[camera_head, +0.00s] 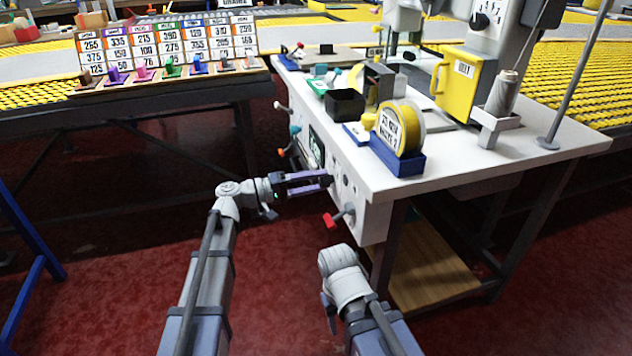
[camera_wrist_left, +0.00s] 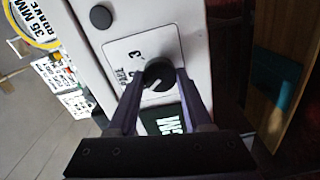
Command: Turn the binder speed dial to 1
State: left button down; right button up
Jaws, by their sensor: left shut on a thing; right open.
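The speed dial is a small black round knob (camera_wrist_left: 158,74) on a white plate (camera_wrist_left: 125,50) on the binder table's front panel. A 3 is readable on the plate; the other marks are partly hidden or unclear. A pale pointer line on the knob points to the lower left in the left wrist view. My left gripper (camera_head: 328,181) has its purple fingers against the front panel, and in the left wrist view (camera_wrist_left: 156,88) they are shut on the knob from both sides. My right arm's white wrist (camera_head: 343,275) is low in front of the table; its fingers do not show.
A red-handled lever (camera_head: 335,219) sticks out of the panel near my left gripper. A dark display (camera_head: 316,147) is left of it. A yellow tape roll (camera_head: 400,128) in a blue holder stands on the white tabletop (camera_head: 470,165). Red floor is open in front.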

pick_arm(q)
jog(key=shift+n, duration=0.9)
jog(key=shift+c, duration=1.6)
grip_release()
jog(key=shift+a, duration=0.1)
jog(key=v, duration=0.7)
jog(key=shift+a, duration=0.3)
jog(key=shift+s, duration=0.1)
